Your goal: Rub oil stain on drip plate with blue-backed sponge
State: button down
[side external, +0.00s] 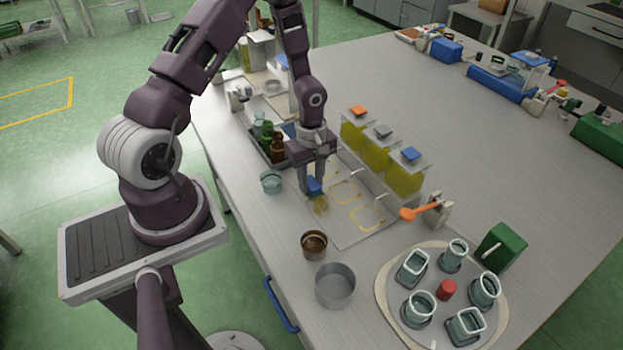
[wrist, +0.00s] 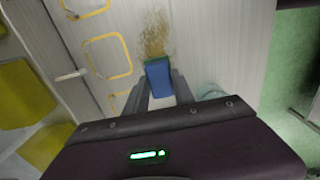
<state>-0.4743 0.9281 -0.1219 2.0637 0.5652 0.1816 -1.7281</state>
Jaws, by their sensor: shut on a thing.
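My gripper (side external: 314,177) is shut on the blue-backed sponge (side external: 314,187) and points down over the drip plate (side external: 345,232). In the wrist view the sponge (wrist: 158,78) sits between the fingers, with a blue back and a green edge. The brownish oil stain (wrist: 153,33) lies on the plate just beyond the sponge. It also shows in the side view (side external: 320,206), right below the sponge. I cannot tell whether the sponge touches the plate. Part of the stain may be hidden under it.
Containers of yellow-green oil (side external: 400,178) stand along the plate's far side. A crate with bottles (side external: 268,150) is behind my gripper. A glass cup (side external: 271,181), a brown cup (side external: 314,244) and a metal bowl (side external: 335,285) stand near the table edge. A round tray (side external: 383,290) holds several cups.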

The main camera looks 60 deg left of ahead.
jog(key=shift+d, duration=4.2)
jog(key=shift+d+r, duration=0.1)
jog(key=shift+d, duration=0.8)
notch_tip(320, 180, up, 8)
